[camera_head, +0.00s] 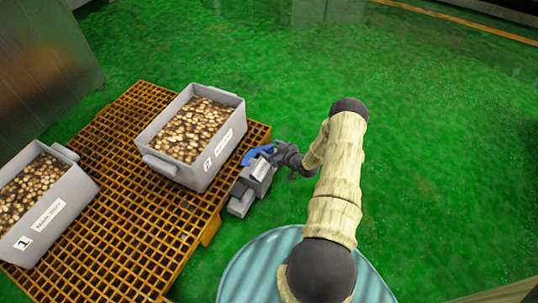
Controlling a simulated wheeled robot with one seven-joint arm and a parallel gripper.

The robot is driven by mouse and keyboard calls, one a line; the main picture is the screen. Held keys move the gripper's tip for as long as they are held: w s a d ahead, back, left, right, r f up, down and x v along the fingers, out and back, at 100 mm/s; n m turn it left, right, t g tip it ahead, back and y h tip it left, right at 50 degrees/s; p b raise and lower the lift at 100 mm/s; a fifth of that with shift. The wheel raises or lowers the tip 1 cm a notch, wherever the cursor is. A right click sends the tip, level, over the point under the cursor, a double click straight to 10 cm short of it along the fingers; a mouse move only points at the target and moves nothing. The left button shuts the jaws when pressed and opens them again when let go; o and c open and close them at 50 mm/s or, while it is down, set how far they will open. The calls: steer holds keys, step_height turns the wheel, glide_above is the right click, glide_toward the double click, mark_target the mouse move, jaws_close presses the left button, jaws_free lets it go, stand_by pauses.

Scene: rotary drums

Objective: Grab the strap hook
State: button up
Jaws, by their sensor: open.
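My gripper (241,200) is at the end of my arm, low beside the right edge of the orange pallet and just right of the nearer-right grey tub. It is open, but its fingers are small and hard to make out. A blue piece (258,152) shows at the upper side of the gripper, close to the tub's right end; I cannot tell whether it is part of the gripper or a strap. I cannot make out the strap hook in this view. Nothing clearly shows between the fingers.
The orange grid pallet (128,205) bears a grey tub (206,172) filled with brown and pale round pieces, and another tub (62,222) marked 1 at left. A metal panel (50,55) stands at upper left. The green floor (440,150) is open at right.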

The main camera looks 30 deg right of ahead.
jaws_close()
step_height(320, 180, up, 10)
steer(key=p, duration=0.6)
